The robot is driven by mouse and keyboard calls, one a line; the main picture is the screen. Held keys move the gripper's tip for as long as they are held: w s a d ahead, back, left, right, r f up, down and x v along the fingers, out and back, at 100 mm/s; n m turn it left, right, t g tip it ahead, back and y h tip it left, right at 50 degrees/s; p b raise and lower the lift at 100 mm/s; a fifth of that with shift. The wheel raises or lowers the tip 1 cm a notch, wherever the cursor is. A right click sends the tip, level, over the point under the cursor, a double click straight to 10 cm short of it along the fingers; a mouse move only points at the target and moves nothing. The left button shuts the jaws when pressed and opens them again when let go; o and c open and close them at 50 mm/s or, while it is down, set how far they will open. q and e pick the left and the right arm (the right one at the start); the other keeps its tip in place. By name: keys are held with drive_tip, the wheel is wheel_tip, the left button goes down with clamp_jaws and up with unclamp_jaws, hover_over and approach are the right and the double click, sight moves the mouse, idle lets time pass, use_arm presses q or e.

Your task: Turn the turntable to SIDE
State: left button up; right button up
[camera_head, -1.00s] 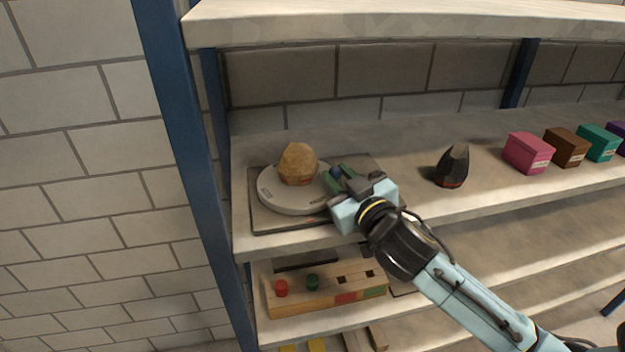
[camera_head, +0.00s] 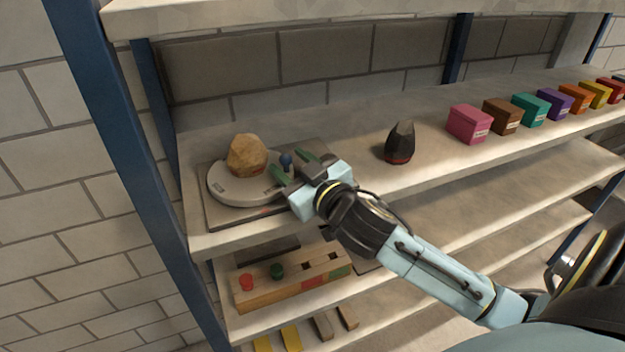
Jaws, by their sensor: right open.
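The turntable (camera_head: 229,191) is a pale grey round disc on a dark square base plate (camera_head: 222,217), at the left end of the upper shelf. A tan faceted rock (camera_head: 247,156) sits on the disc. A small blue knob (camera_head: 286,161) shows at the disc's right edge. My right gripper (camera_head: 284,167) is open, its green-padded fingers on either side of the knob. I cannot tell whether they touch it. The gripper hides part of the disc's right side and any marks there. My left gripper is not in view.
A dark pointed object with a red base (camera_head: 400,144) stands on the shelf right of the gripper. A pink box (camera_head: 468,124) and several coloured boxes line the shelf further right. A wooden block with pegs (camera_head: 290,280) is on the shelf below. A blue post (camera_head: 140,170) stands at left.

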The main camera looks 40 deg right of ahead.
drive_tip(key=s+b, duration=0.1)
drive_tip(key=s, duration=0.6)
drive_tip(key=shift+s, duration=0.3)
drive_tip(key=s+p, duration=0.4)
drive_tip(key=s, duration=0.1)
drive_tip(key=shift+c, duration=0.3)
